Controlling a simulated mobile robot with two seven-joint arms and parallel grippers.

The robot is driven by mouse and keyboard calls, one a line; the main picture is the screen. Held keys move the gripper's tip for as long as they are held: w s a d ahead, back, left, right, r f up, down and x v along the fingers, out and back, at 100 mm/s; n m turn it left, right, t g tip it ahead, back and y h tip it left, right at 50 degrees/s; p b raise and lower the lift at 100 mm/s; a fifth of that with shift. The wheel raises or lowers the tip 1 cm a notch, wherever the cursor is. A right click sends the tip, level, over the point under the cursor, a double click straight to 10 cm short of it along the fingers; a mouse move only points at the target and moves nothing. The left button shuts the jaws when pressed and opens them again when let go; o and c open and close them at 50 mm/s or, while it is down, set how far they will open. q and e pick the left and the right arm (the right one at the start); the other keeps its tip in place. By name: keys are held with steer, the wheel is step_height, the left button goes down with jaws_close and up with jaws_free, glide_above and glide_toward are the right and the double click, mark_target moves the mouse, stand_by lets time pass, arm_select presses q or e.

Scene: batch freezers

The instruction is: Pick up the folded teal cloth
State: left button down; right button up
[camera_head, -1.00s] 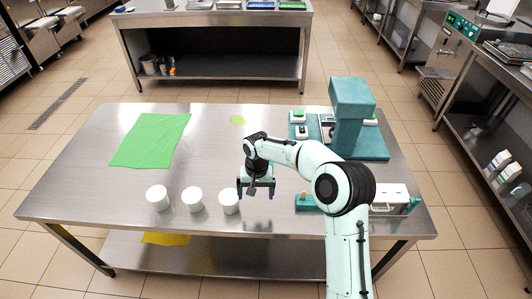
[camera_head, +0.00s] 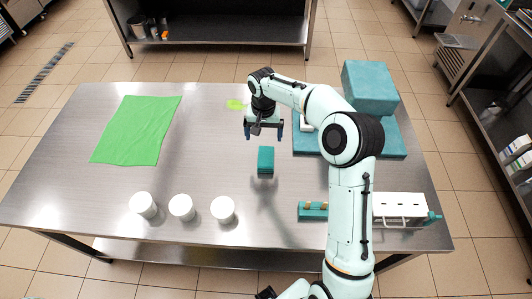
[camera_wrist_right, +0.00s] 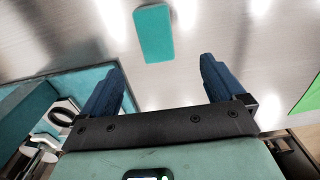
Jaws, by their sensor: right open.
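The folded teal cloth (camera_head: 265,159) is a small, thick rectangle lying on the steel table. It also shows at the top middle of the right wrist view (camera_wrist_right: 153,33). My right gripper (camera_head: 264,135) points down just beyond the cloth in the head view. Its two dark blue fingers are spread apart and empty. In the right wrist view, the cloth lies past the fingertips (camera_wrist_right: 162,80), apart from both and not between them. My left gripper is not in view.
Three white cups (camera_head: 182,207) stand along the near edge of the steel table (camera_head: 210,150). A green cloth (camera_head: 138,130) lies flat at left. A teal machine (camera_head: 370,88) stands at back right. A teal holder (camera_head: 313,210) and white box (camera_head: 399,206) are at front right.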

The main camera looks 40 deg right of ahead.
glide_above(266, 156)
steer(key=f, duration=0.6)
steer(key=shift+w+a+f, duration=0.15)
steer(key=shift+w+a, duration=0.05)
steer(key=shift+w, duration=0.05)
steer(key=shift+s+d+f, duration=0.1)
steer(key=shift+f, duration=1.4)
steer(key=shift+d+f, duration=0.1)
steer(key=shift+f, duration=1.35)
steer(key=c, duration=1)
